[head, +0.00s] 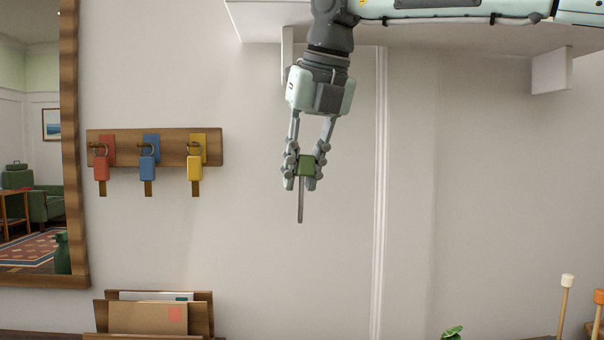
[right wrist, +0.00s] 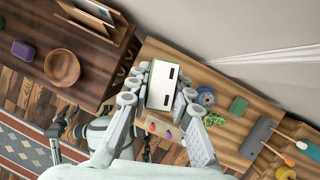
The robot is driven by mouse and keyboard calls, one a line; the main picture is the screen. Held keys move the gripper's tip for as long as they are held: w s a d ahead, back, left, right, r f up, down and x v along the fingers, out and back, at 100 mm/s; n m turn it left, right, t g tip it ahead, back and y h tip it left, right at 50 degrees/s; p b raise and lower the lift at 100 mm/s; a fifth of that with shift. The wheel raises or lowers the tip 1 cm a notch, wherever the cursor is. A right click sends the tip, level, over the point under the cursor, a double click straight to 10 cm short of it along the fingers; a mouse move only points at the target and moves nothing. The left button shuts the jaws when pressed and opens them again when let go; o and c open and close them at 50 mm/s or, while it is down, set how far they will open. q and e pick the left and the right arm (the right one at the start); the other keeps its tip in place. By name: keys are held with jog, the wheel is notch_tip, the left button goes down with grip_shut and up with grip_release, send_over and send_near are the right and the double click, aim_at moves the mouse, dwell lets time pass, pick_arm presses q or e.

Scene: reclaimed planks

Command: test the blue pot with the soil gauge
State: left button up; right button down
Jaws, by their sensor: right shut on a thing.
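My right gripper (head: 305,178) is shut on the soil gauge (head: 307,166), a small green block with a thin metal probe pointing straight down. It is held in the air in front of the wall. In the right wrist view the gauge's pale face with two dark slots (right wrist: 162,84) shows between the fingers. A small round blue thing (right wrist: 205,95), which looks like the blue pot, stands on the wooden top beyond the fingers, beside green leaves (right wrist: 214,118). The probe tip is hidden in that view. A dark part that looks like my left gripper (right wrist: 60,122) shows small at lower left.
A key rack (head: 155,148) with red, blue and yellow tags hangs on the wall left of the gripper. A letter holder (head: 148,317) stands below it. A shelf (head: 450,38) is overhead. A green block (right wrist: 238,105) and a dark board (right wrist: 257,138) lie on the wooden top.

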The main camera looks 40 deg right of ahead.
jog(key=shift+r+p, duration=1.05)
jog(key=shift+r, duration=0.6)
pick_arm(q)
notch_tip(320, 180, up, 2)
jog(key=shift+r, duration=0.25)
pick_arm(e)
jog(key=shift+f, duration=0.15)
